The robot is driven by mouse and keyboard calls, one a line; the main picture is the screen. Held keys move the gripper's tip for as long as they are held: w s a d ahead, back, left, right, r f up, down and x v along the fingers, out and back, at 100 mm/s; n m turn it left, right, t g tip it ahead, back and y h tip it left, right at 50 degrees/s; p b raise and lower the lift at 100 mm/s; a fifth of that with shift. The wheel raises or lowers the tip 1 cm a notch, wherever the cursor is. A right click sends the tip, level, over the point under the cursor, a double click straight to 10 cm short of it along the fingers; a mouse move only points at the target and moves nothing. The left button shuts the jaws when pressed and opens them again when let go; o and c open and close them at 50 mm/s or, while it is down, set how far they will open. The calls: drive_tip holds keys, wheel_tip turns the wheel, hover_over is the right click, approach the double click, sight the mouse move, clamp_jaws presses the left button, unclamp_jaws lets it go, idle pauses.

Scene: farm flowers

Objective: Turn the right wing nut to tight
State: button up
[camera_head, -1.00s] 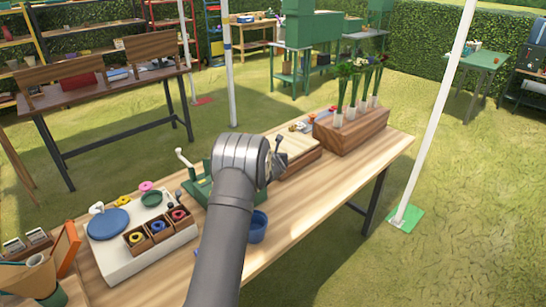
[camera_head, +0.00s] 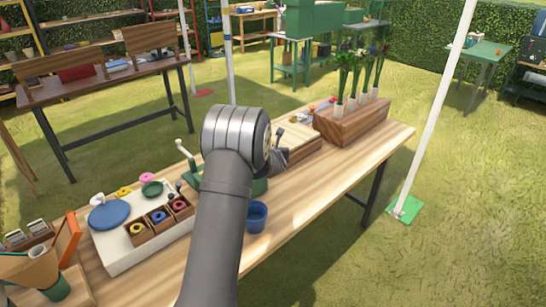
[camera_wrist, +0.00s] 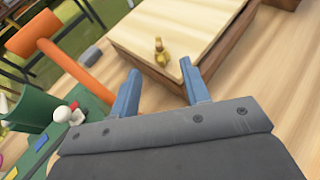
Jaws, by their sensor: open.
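A brass-coloured wing nut (camera_wrist: 160,52) stands on the pale wooden top of a press (camera_wrist: 186,22) in the wrist view. It is the only wing nut I can make out. My gripper (camera_wrist: 160,67) is open, its two blue-grey fingers spread on either side below the wing nut in the picture, with nothing between them. The wing nut is apart from both fingers. In the head view the press (camera_head: 300,143) lies on the table just right of my gripper, and my arm covers part of the area. The nut is too small to tell there.
An orange handle (camera_wrist: 65,60) and a green device (camera_wrist: 28,112) stand left of my fingers in the wrist view. A wooden planter (camera_head: 352,122) with flowers stands behind the press. A blue pot (camera_head: 256,217) is beside my arm. The table's right front (camera_head: 310,195) is clear.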

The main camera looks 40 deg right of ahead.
drive_tip(key=v, duration=1)
drive_tip(key=shift+s+a+r, duration=0.15)
drive_tip(key=shift+s+a, duration=0.05)
drive_tip(key=shift+a, duration=0.05)
